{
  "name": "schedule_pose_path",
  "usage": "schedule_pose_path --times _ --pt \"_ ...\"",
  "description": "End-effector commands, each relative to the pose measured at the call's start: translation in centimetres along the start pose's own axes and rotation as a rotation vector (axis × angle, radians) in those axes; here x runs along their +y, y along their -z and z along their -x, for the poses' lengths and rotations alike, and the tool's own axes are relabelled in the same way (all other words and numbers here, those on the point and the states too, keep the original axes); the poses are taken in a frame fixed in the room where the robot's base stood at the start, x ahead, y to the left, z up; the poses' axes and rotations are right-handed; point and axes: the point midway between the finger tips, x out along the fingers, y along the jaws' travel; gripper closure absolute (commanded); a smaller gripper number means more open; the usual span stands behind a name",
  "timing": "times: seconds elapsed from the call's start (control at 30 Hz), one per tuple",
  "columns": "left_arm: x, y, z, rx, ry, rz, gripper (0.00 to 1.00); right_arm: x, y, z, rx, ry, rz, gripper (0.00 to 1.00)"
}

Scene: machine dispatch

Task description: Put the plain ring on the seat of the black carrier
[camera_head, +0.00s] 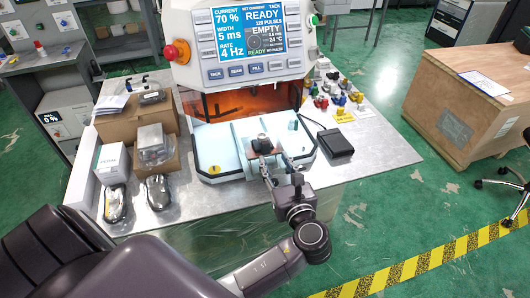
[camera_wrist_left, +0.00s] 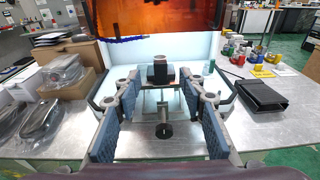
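A small black block, apparently the black carrier (camera_wrist_left: 161,75), stands on the pale tray of the machine, beyond my fingertips in the left wrist view. It also shows small and dark in the head view (camera_head: 262,146). A short brownish round piece, which may be the plain ring (camera_wrist_left: 160,60), shows on top of it; its hole cannot be made out. My left gripper (camera_wrist_left: 160,103) is open, its blue-padded fingers wide apart with nothing gripped between them. In the head view the left gripper (camera_head: 277,163) is at the tray's front edge, just short of the black block. My right gripper is not in view.
The machine (camera_head: 242,45) with its orange window stands behind the tray (camera_head: 220,150). Cardboard boxes (camera_head: 118,126) and bagged parts (camera_head: 158,192) stand left. A black box (camera_head: 335,143) and several small coloured parts (camera_head: 335,92) are right. The table's front right is clear.

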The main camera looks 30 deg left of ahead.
Motion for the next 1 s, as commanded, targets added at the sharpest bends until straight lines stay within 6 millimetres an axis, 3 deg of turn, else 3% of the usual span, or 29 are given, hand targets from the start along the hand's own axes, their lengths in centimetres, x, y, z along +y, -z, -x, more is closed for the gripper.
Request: schedule_pose_path --times 0.3,0.47,0.77,0.87,0.9,1.0 --pt "0.0 0.1 0.4 0.004 0.004 0.005 0.62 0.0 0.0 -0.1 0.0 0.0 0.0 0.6" --pt "-1.5 2.5 0.2 0.092 0.084 0.161 0.62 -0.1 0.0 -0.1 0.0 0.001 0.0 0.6" --pt "-7.1 11.9 2.9 0.568 0.26 0.913 0.62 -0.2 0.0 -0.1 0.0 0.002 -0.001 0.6" --pt "-7.6 17.3 4.3 0.761 0.203 1.139 0.62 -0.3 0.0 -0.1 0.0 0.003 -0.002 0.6" --pt "-7.1 20.8 5.0 0.841 0.142 1.21 0.62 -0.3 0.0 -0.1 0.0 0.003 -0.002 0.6" --pt "-4.6 28.9 6.2 0.97 -0.024 1.301 0.62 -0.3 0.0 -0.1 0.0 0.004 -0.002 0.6"
